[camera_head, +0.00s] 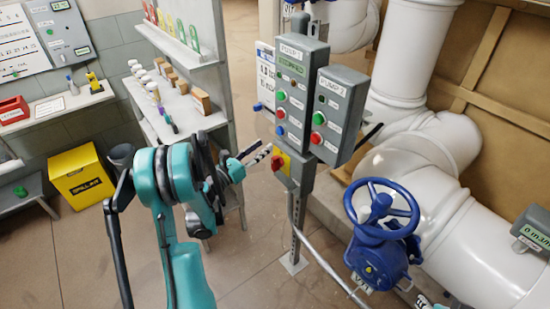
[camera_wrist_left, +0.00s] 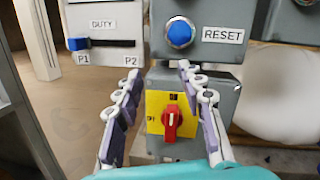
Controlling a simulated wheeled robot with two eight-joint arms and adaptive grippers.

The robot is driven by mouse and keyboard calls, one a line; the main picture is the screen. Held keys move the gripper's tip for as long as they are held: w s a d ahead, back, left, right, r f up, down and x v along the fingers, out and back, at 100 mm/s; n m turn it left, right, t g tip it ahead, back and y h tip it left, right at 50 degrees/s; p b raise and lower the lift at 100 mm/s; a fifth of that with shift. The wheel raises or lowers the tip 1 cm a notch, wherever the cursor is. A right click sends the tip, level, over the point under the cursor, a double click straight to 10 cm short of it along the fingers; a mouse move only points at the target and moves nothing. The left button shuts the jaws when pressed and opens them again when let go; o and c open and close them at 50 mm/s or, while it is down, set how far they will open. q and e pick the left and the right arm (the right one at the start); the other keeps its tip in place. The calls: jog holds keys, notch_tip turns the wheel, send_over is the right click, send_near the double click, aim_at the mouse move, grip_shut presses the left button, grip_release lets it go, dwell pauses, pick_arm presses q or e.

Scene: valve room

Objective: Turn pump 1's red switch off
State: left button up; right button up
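Pump 1's red switch (camera_head: 277,162) is a rotary knob on a yellow plate (camera_head: 285,167), on a grey box below the PUMP 1 panel (camera_head: 297,80). In the left wrist view the red knob (camera_wrist_left: 171,123) has its handle roughly upright. My left gripper (camera_head: 253,156) is just left of the switch in the head view. Its fingers are spread apart and empty in the left wrist view (camera_wrist_left: 158,82), with the yellow plate seen between them. No contact with the knob shows. Only a small striped tip, perhaps of my right gripper (camera_head: 425,301), shows at the bottom edge.
A blue RESET button (camera_wrist_left: 180,33) is above the switch. The DUTY slider (camera_wrist_left: 78,43) is beside it at left. The PUMP 2 panel (camera_head: 337,110) stands to the right. A blue valve wheel (camera_head: 381,210) and white pipes (camera_head: 430,190) are at the right.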

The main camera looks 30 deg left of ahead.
aim_at(272, 162)
pick_arm(q)
jog(key=f+m, duration=0.1)
jog(key=f, duration=0.1)
jog(key=s+f+m+g+h, duration=0.1)
jog(key=f+m, duration=0.1)
jog(key=f, duration=0.1)
jog(key=s+f+m+g+h, duration=0.1)
jog(key=f, duration=0.2)
jog(key=shift+s+d+m, duration=0.15)
jog(key=shift+d+m, duration=0.15)
jog(key=b+x, duration=0.1)
jog(key=x, duration=0.6)
jog(key=shift+r, duration=0.15)
jog(key=c, duration=0.8)
